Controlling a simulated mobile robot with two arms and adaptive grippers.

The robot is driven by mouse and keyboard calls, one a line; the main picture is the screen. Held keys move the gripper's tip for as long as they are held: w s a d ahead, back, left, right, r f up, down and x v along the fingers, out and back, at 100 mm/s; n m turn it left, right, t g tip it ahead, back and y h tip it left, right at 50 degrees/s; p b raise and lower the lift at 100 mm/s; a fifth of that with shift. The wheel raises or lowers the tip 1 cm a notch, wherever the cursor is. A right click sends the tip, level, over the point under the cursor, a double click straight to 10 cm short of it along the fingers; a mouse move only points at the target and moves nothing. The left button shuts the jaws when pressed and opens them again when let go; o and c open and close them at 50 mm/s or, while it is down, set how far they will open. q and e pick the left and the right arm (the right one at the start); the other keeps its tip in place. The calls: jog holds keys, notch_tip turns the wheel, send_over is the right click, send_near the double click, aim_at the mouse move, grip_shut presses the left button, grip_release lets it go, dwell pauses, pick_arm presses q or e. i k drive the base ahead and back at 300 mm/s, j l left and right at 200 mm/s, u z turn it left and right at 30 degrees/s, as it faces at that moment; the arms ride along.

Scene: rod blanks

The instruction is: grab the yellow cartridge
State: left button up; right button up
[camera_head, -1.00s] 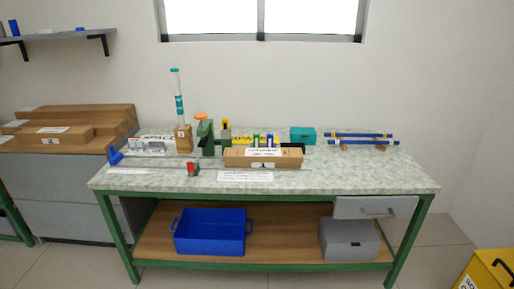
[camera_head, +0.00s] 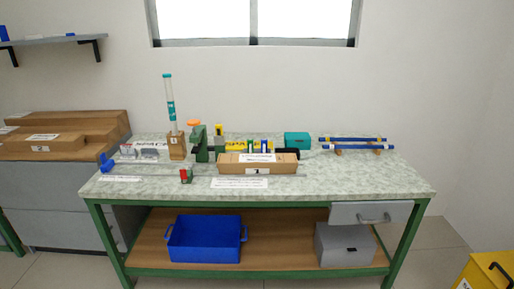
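A small upright piece with a yellow top (camera_head: 219,129) stands behind the wooden box marked 1, just right of the green press-like device (camera_head: 200,143). It may be the yellow cartridge, but it is too small to be sure. Flat yellow lettered pieces (camera_head: 236,145) lie behind the same box. A green-topped piece (camera_head: 250,146) and a blue-topped piece (camera_head: 264,146) stand upright at the wooden box (camera_head: 285,165). Neither of my grippers is in view.
The workbench (camera_head: 370,182) has clear room at its front and right. Blue rods (camera_head: 350,147) lie on supports at the back right, near a teal box (camera_head: 297,139). A clear tube (camera_head: 169,97) stands in a wooden block. A blue bin (camera_head: 205,240) sits on the lower shelf.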

aim_at(218, 127)
jog(key=i+l+u, duration=0.35)
jog(key=i+l, duration=0.5)
